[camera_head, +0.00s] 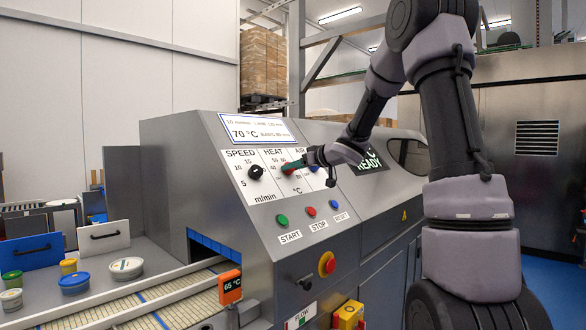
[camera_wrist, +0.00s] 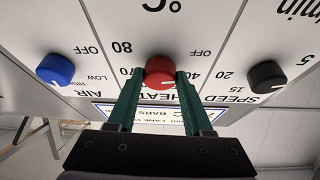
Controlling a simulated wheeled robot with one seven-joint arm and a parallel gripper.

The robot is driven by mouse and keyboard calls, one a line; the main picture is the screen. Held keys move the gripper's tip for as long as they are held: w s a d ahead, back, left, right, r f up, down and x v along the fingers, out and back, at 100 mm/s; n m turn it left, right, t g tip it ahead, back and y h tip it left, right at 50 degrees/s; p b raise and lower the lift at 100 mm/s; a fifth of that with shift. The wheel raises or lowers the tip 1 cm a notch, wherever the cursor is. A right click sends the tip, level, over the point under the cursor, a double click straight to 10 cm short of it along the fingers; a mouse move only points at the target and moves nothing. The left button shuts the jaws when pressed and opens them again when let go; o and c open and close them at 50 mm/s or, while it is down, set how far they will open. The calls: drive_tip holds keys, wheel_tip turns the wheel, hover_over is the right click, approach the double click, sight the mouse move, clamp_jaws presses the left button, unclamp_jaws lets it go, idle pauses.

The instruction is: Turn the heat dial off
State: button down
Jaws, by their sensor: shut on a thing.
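The red heat dial (camera_wrist: 160,72) sits on the white panel under the word HEAT, between the black and blue dials. My gripper (camera_wrist: 160,80) is shut on it, with one green finger on each side of the knob. In the wrist view the panel appears upside down. A short white mark on the knob points toward the lower right there, on the side of the HEAT lettering, away from OFF (camera_wrist: 200,53). In the head view my gripper (camera_head: 297,165) reaches the panel from the right and partly hides the red dial (camera_head: 287,170).
The black speed dial (camera_head: 255,172) is left of the heat dial; the blue air dial (camera_wrist: 55,69) is close on its other side. A display (camera_head: 258,130) reading 70 °C is above. Green, red and blue buttons (camera_head: 311,212) sit below. Lidded tubs (camera_head: 75,283) stand beside the conveyor.

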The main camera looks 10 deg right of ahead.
drive_tip(key=shift+d+n+g+y, duration=0.1)
drive_tip(key=shift+n+g+y, duration=0.25)
drive_tip(key=shift+n, duration=0.65)
drive_tip(key=shift+w, duration=0.1)
drive_tip(key=shift+c, duration=1.5)
unclamp_jaws()
drive_tip(key=v, duration=1)
drive_tip(key=shift+s+d, duration=0.25)
drive_tip(key=shift+d, duration=0.1)
drive_tip(key=shift+r, duration=0.1)
